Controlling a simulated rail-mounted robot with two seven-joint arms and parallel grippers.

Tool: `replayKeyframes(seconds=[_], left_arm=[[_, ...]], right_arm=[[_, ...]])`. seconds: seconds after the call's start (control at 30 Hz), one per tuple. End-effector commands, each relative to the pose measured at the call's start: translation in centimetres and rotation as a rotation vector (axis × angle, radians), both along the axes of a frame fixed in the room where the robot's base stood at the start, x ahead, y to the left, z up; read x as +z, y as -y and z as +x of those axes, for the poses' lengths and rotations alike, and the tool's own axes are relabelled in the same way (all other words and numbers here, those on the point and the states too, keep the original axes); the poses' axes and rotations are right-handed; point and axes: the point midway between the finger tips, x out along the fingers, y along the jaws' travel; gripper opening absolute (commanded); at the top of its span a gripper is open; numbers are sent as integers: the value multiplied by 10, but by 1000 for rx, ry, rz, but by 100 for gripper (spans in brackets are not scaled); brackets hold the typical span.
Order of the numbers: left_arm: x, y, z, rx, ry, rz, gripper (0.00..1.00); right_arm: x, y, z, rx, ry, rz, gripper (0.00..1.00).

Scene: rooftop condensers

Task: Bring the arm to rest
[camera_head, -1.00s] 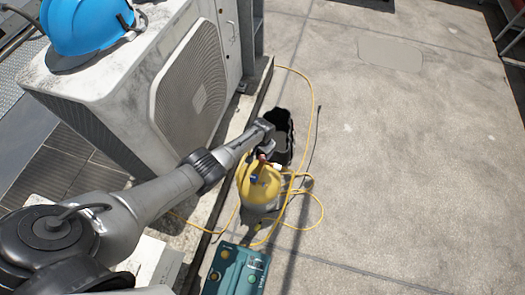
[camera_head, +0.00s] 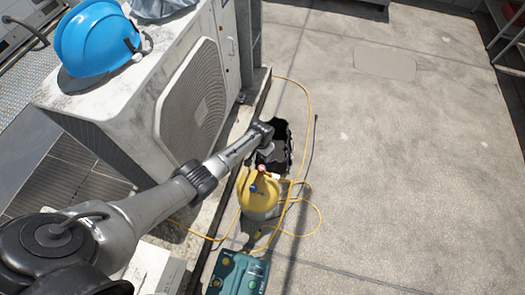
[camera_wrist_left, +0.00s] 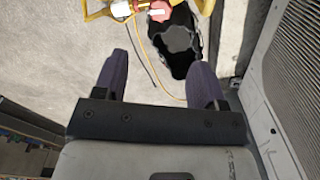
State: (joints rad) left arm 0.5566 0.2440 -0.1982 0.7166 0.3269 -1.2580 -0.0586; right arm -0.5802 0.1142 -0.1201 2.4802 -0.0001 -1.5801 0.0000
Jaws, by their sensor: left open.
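My left arm reaches from the lower left in the head view. Its gripper (camera_head: 264,152) is small there, just above the yellow cylinder (camera_head: 258,203), which has red and blue valve handles on top. In the left wrist view the two dark fingers (camera_wrist_left: 158,72) are spread apart with nothing between them. The red handle (camera_wrist_left: 161,10) shows beyond them at the top edge, apart from the fingers. A black open bag (camera_wrist_left: 178,38) lies beyond the right finger. My right gripper is not in view.
A large condenser unit (camera_head: 150,95) with a blue helmet (camera_head: 97,38) on top stands close to the left of the arm. A teal case (camera_head: 238,272) and looped yellow hose (camera_head: 311,100) lie near the cylinder. The concrete floor on the right is mostly clear.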

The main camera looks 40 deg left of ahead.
Motion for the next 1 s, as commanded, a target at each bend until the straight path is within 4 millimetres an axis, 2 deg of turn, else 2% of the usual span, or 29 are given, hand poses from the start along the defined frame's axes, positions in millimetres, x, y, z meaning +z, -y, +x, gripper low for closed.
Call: replayKeyframes(seconds=[0.3,0.4,0.47,0.57,0.67,0.77,0.8,0.9,1.0], left_arm=[[0,0,0,5,-2,0,65],[0,-1,-7,13,-43,8,65],[12,-1,-2,3,-43,28,65],[44,6,20,-26,23,53,65],[92,16,47,-60,130,83,65],[151,31,70,-94,261,110,65],[176,38,76,-107,320,119,65],[226,55,77,-135,443,139,65],[261,71,60,-157,545,151,65]], right_arm=[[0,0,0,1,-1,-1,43],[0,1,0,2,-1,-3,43],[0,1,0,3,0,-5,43],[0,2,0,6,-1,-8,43],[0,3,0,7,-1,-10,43],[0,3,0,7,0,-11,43],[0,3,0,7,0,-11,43],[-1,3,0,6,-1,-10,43],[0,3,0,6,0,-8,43]])
